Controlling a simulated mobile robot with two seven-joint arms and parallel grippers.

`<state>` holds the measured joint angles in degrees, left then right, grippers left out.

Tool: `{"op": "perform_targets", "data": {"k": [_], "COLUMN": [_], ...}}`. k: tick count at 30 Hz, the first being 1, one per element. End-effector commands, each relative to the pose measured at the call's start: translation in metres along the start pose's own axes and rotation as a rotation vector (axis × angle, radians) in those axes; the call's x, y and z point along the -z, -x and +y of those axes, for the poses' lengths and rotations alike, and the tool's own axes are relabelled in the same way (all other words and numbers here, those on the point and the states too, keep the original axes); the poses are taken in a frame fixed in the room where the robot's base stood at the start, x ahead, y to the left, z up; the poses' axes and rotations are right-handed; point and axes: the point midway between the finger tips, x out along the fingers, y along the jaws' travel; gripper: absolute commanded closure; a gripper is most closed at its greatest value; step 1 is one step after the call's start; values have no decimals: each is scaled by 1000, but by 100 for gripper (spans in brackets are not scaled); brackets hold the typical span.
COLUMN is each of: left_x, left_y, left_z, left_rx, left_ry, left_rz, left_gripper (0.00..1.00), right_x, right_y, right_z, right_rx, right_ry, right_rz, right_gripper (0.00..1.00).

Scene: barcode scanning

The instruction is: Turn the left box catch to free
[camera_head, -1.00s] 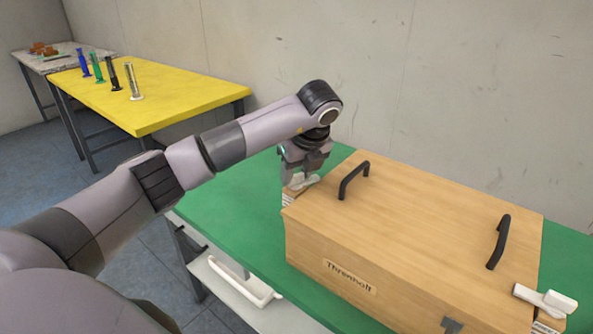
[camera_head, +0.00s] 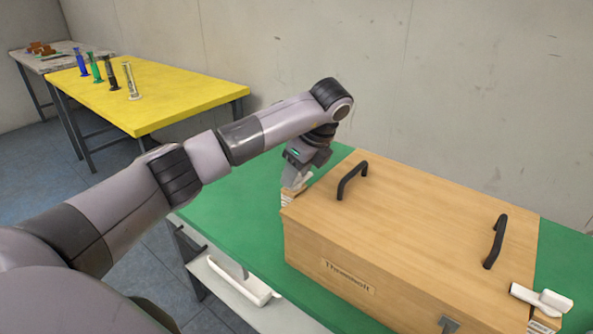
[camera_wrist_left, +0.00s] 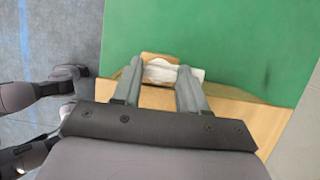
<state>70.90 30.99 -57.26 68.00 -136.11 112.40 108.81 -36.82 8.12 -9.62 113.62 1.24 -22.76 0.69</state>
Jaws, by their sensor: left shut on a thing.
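The wooden box (camera_head: 400,235) with two black handles stands on the green table. My left gripper (camera_head: 294,183) points down at the box's far left corner. It is shut on the left box catch, a small white lever that shows between the two fingers in the left wrist view (camera_wrist_left: 160,71). The fingers hide most of the catch in the head view. The right box catch (camera_head: 541,299), white, sits at the box's right end. My right gripper is not in view.
The green table (camera_head: 235,215) has free room left of the box. A yellow table (camera_head: 175,98) with several coloured cylinders stands at the back left. A wall (camera_head: 470,80) rises behind the box.

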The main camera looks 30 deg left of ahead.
Motion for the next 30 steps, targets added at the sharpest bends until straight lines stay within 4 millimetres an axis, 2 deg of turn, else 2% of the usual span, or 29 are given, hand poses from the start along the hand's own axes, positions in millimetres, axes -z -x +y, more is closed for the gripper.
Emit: {"op": "perform_targets", "data": {"k": [6,7,9,17,20,24,30], "left_x": [-1,-1,-1,0,0,0,-2], "left_y": [1,1,1,1,6,28,59], "left_z": [0,0,0,0,-1,-1,-1], "left_rx": [2,2,2,1,3,6,5], "left_ry": [4,4,4,2,1,1,2], "left_rz": [0,0,0,0,1,1,-2], "left_gripper": [88,48,32,32,32,32,32], "right_x": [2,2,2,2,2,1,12], "right_y": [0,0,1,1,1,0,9], "right_z": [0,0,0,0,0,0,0], "right_rx": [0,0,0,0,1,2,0], "right_ry": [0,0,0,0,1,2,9], "right_rz": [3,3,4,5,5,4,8], "right_gripper": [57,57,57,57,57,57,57]}}
